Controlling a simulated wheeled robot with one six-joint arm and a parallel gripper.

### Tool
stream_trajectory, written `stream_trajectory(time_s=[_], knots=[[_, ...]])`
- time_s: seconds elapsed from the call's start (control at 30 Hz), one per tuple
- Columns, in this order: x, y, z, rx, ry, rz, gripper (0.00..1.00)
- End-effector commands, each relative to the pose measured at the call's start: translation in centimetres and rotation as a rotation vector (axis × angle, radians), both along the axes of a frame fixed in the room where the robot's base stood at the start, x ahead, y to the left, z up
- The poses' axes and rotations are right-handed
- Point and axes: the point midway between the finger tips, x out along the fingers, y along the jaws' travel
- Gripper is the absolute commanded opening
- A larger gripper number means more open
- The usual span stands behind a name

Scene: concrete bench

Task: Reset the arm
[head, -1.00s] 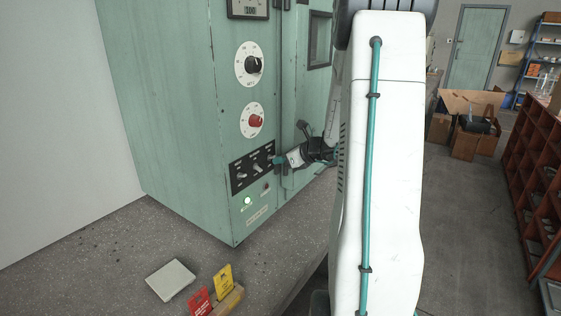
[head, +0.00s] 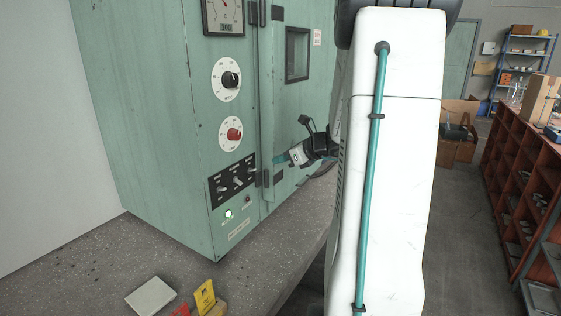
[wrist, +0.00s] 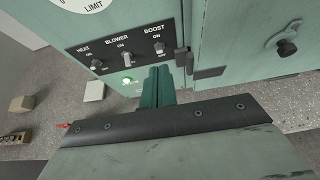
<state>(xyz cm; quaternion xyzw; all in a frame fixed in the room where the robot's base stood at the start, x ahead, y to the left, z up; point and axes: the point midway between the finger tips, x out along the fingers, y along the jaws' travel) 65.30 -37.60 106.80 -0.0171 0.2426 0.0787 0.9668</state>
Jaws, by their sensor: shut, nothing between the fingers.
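My gripper (head: 281,159) is at the end of my white arm, in front of the green cabinet oven (head: 150,130). Its teal fingers are closed together with nothing between them. In the wrist view the fingers (wrist: 156,84) point at the oven front, just below the black switch panel (wrist: 122,46) with HEAT, BLOWER and BOOST switches. In the head view they are right of that panel (head: 233,180), and a gap to the oven front seems to show. My arm hides part of the oven's right side.
A green lamp (head: 228,214) glows below the panel. A pale block (head: 150,297) and a yellow card (head: 205,297) are on the speckled bench (head: 70,262). A red-brown shelf unit (head: 515,190) stands right, with floor between it and my arm.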

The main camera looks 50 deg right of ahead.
Motion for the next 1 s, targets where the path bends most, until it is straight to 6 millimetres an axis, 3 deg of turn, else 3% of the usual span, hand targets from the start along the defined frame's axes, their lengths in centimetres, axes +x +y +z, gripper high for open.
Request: stream_trajectory(time_s=[0.5,0.63,0.77,1.0], knots=[[0.0,0.0,-0.1,-0.011,-0.001,0.006,0.0],[-0.6,1.0,-0.8,-0.11,0.011,0.115,0.0],[-3.0,5.1,-2.3,-0.284,0.06,0.383,0.0],[-8.1,18.1,-1.5,-0.691,0.078,1.116,0.0]])
